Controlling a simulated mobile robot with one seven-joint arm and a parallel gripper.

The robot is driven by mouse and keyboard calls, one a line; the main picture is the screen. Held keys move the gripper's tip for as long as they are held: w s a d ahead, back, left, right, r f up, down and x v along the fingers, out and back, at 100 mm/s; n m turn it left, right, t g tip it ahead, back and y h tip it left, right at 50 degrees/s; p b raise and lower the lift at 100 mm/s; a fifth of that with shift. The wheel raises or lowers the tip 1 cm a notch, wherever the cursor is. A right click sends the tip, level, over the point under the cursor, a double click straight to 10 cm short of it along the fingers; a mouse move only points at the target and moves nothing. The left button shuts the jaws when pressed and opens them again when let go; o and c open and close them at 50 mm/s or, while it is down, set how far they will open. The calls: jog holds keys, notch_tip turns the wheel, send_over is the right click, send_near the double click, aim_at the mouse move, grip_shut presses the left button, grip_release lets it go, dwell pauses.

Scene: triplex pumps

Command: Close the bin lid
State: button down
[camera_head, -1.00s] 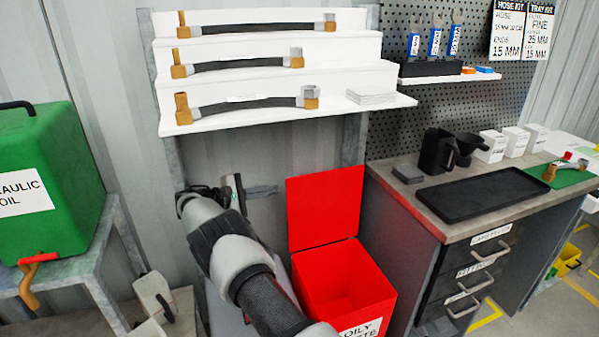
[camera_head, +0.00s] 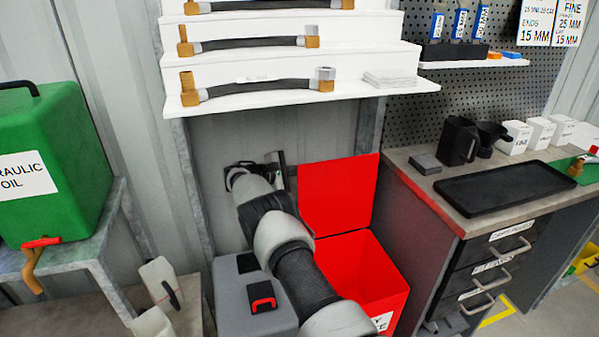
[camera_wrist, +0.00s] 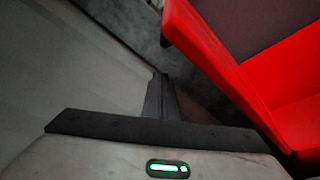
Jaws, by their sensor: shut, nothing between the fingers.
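The red bin (camera_head: 385,268) stands below the shelves, partly hidden behind my arm. Its red lid (camera_head: 338,196) is open and stands upright at the back of the bin. My gripper (camera_head: 288,172) is shut and empty, just left of the lid's left edge in the head view. Its fingers are small there, and I cannot tell whether they touch the lid. In the wrist view my shut fingers (camera_wrist: 161,97) point ahead, with red bin or lid surfaces (camera_wrist: 222,80) close on the right.
A grey box with a red-handled latch (camera_head: 262,298) stands left of the bin under my arm. A workbench (camera_head: 440,205) with drawers is close on the right. White stepped shelves (camera_head: 300,95) with hoses hang above. A green oil tank (camera_head: 55,150) is at left.

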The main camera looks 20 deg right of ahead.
aim_at(311, 167)
jog(key=s+r, duration=0.2)
jog(key=s, duration=0.1)
jog(key=shift+a+r, duration=0.15)
jog(key=shift+r, duration=0.1)
dwell(0.4)
